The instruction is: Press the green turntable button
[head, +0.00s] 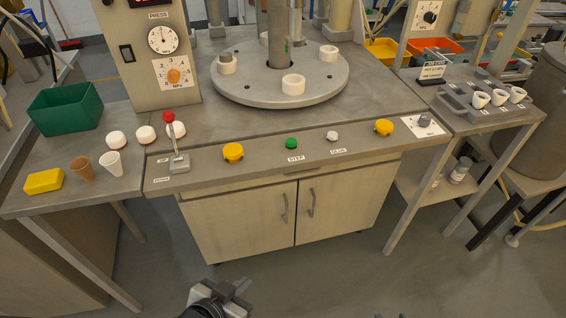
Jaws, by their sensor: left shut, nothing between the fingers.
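The green button (291,144) sits on the front ledge of the machine bench in the head view, above a label reading STEP. The round grey turntable (330,92) lies behind it with several white rings on it, one holding a grey piece. My left gripper (238,289) is at the bottom of the head view, low in front of the cabinet and well away from the button. It looks shut and empty.
On the ledge are yellow buttons (233,152) and (384,127), a small white button (332,136) and a red-knobbed lever (174,139). White-topped pieces, cups, a yellow block (43,181) and a green bin (65,109) stand left. The floor before the cabinet is clear.

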